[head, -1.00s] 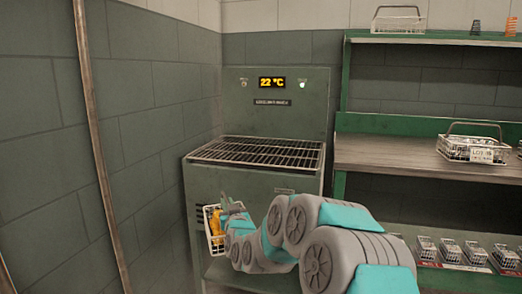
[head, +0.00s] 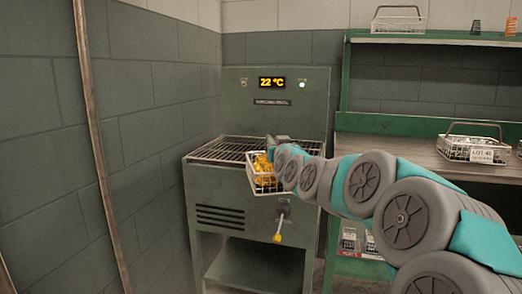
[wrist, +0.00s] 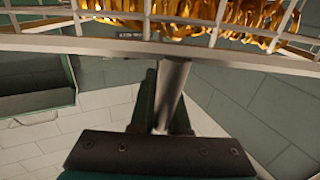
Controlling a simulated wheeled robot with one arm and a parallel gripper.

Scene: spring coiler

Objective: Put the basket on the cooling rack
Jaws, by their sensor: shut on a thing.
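A white wire basket (head: 264,186) filled with golden-orange springs hangs from my gripper (head: 270,150), which is shut on it. In the head view the basket overlaps the front edge of the cooling rack (head: 220,149), a dark wire grate on top of a green-grey machine. I cannot tell whether it is above the rack or just in front of it. In the wrist view the rim of the basket (wrist: 130,45) crosses the top, with springs behind its wires. My fingertips are mostly hidden at the basket handle.
A lever with a yellow tip (head: 278,238) sticks out of the machine's front. A panel above the rack reads 22 °C. A green workbench (head: 395,158) on the right holds another basket (head: 472,148). The visible rack surface is bare. A wall stands close on the left.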

